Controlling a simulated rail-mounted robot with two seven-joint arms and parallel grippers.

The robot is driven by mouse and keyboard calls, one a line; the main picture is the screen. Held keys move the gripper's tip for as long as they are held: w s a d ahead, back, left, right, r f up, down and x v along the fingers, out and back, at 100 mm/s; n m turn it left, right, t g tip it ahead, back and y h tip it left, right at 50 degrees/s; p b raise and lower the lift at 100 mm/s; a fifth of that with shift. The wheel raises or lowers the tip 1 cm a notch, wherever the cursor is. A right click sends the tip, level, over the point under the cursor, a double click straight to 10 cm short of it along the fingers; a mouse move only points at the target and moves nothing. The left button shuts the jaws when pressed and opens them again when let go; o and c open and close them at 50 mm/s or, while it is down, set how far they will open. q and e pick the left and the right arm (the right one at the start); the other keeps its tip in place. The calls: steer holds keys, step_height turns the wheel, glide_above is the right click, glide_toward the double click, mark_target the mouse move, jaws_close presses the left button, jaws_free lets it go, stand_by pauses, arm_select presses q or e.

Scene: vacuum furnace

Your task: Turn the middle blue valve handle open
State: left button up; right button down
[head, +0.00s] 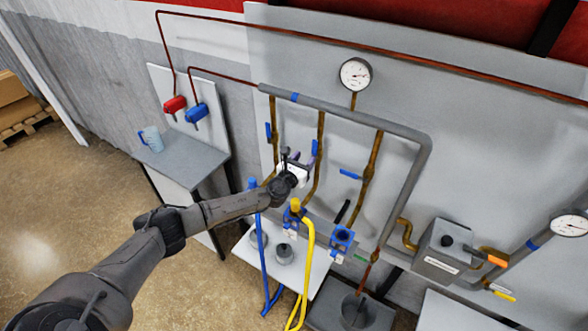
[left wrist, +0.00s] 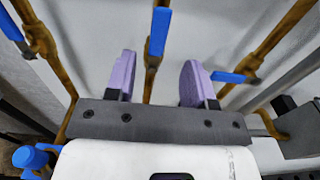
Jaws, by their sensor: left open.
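The middle blue valve handle (head: 315,148) is on the middle of three brass pipes and lies along its pipe. In the left wrist view the middle handle (left wrist: 158,32) stands upright, just beyond and between the two purple fingertips. My left gripper (head: 296,157) is in front of the middle pipe, close to that handle. In the left wrist view the left gripper (left wrist: 158,75) is open, with nothing between its fingers. Contact with the handle cannot be told. My right gripper is not in view.
The left blue handle (head: 268,132) lies along its pipe; the right blue handle (head: 350,174) stands crosswise. A grey pipe (head: 345,109) runs above, with a gauge (head: 355,74). Blue and yellow hoses (head: 307,265) stand below my forearm. A side table (head: 183,160) is at left.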

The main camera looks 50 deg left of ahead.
arm_select(q)
steer(key=v, duration=0.6)
steer(key=shift+s, duration=0.3)
steer(key=shift+d, duration=0.1)
stand_by(0.3)
